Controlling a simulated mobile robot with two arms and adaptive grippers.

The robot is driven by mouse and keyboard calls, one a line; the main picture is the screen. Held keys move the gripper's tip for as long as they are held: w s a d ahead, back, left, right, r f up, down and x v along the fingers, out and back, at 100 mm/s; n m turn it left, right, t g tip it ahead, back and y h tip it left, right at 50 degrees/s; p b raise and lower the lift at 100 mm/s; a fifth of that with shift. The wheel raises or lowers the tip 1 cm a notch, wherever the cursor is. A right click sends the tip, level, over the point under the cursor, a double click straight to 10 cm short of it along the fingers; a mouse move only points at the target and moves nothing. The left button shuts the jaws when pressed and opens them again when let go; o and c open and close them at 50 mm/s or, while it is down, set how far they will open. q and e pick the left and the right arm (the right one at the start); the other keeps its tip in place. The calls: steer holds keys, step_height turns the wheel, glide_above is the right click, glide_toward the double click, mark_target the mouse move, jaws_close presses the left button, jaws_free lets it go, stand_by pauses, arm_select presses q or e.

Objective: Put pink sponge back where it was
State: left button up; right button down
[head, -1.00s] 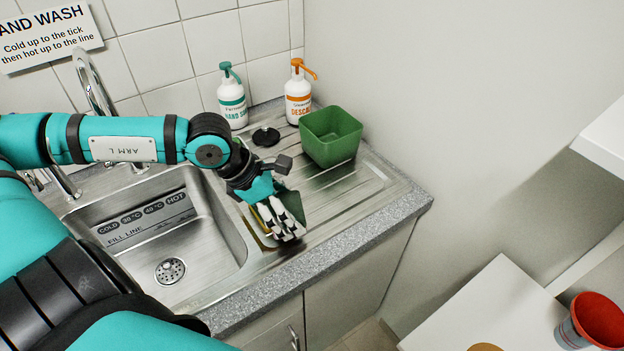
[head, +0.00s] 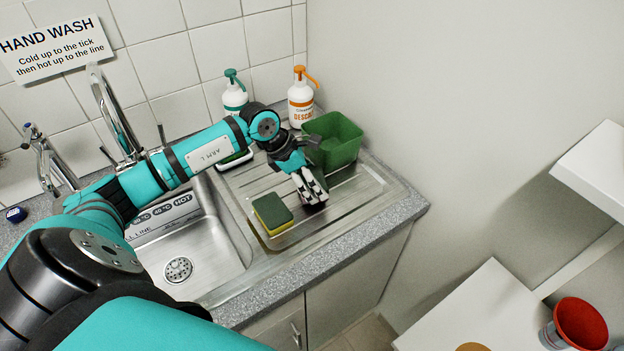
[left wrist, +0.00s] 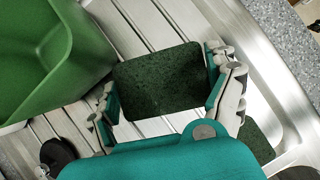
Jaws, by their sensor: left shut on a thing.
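My left gripper (head: 313,198) is over the ribbed drainer in front of the green tub. It also shows in the left wrist view (left wrist: 166,100), its fingers on either side of a sponge with a dark green scouring face (left wrist: 160,78) and shut on it. Only that face shows clearly, so the sponge's body colour is hidden and I see no pink. A yellow sponge with a green top (head: 272,213) lies on the drainer to the left of the gripper. Its green top appears to show at the lower right of the left wrist view (left wrist: 257,142). My right gripper is not in view.
The green tub (head: 345,150) stands close behind the gripper. Teal-topped (head: 235,97) and orange-topped (head: 301,100) bottles stand by the wall. A white-edged thing (head: 235,161) is partly behind my left arm. The sink (head: 205,255) lies left; the drainer's right side is clear.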

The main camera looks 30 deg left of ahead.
arm_select(q)
steer(key=shift+f, duration=0.9)
steer(key=o, duration=0.7)
steer(key=shift+o, duration=0.5)
steer(key=shift+a, duration=0.1)
steer(key=b+v, duration=0.2)
steer(key=v, duration=1)
